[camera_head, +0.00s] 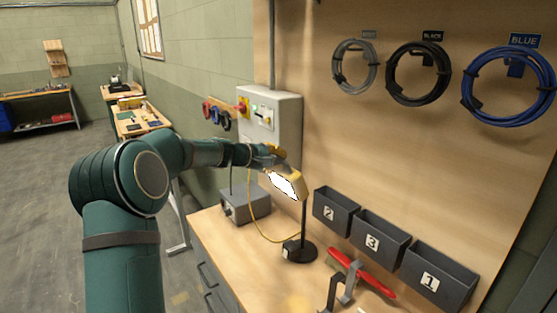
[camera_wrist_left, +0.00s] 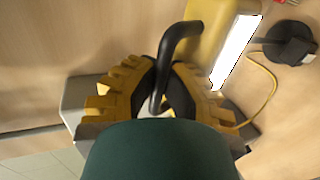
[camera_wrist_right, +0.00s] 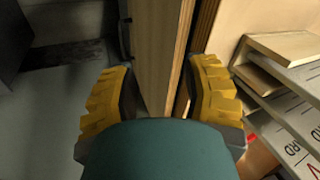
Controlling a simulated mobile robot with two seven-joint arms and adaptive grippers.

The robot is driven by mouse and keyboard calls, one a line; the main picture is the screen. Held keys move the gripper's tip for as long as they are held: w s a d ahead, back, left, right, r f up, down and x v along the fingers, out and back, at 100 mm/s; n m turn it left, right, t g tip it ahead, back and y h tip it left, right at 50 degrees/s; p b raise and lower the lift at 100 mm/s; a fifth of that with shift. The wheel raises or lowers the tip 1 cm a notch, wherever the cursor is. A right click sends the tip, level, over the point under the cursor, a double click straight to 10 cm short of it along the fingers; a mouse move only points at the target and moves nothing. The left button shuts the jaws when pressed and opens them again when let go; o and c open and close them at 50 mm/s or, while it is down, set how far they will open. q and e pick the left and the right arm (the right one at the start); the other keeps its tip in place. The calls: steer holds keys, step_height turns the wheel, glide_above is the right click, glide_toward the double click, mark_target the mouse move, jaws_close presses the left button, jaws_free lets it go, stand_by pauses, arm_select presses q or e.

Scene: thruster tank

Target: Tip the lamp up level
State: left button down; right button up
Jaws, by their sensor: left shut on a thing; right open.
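The lamp has a yellow head (camera_head: 298,183) with a bright white panel (camera_head: 284,184), a dark post and a round black base (camera_head: 299,250) on the workbench. The head hangs tilted, its panel sloping down to the right in the head view. My left gripper (camera_head: 271,153) is at the head's upper left. In the left wrist view its yellow fingers (camera_wrist_left: 160,92) are shut on a black curved handle (camera_wrist_left: 178,36) joined to the yellow head (camera_wrist_left: 205,35). My right gripper (camera_wrist_right: 160,90) is open, empty and outside the head view.
Bins marked 2 (camera_head: 334,210), 3 (camera_head: 379,238) and 1 (camera_head: 437,277) stand right of the lamp. A red-handled tool (camera_head: 362,272) lies in front. A grey box (camera_head: 245,205) with a yellow cable is left. A wooden panel edge (camera_wrist_right: 158,50) stands beyond my right fingers.

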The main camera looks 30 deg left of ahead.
arm_select(q)
steer(key=shift+w+d+r, duration=0.25)
steer(key=shift+w+r, duration=0.35)
steer(key=shift+w, duration=0.05)
steer(key=shift+w+d+r+b, duration=0.15)
steer(key=shift+w+r+b, duration=0.1)
steer(key=shift+w, duration=0.15)
steer(key=shift+w+d+r+b, duration=0.15)
steer(key=shift+w+r, duration=0.1)
steer(key=shift+w, duration=0.15)
steer(key=shift+r, duration=0.1)
steer(key=c, duration=1.1)
jaws_free()
steer(key=shift+c, duration=0.2)
steer(key=shift+o, duration=0.6)
steer(key=shift+s, duration=0.1)
steer(key=shift+f, duration=0.35)
steer(key=shift+s, duration=0.15)
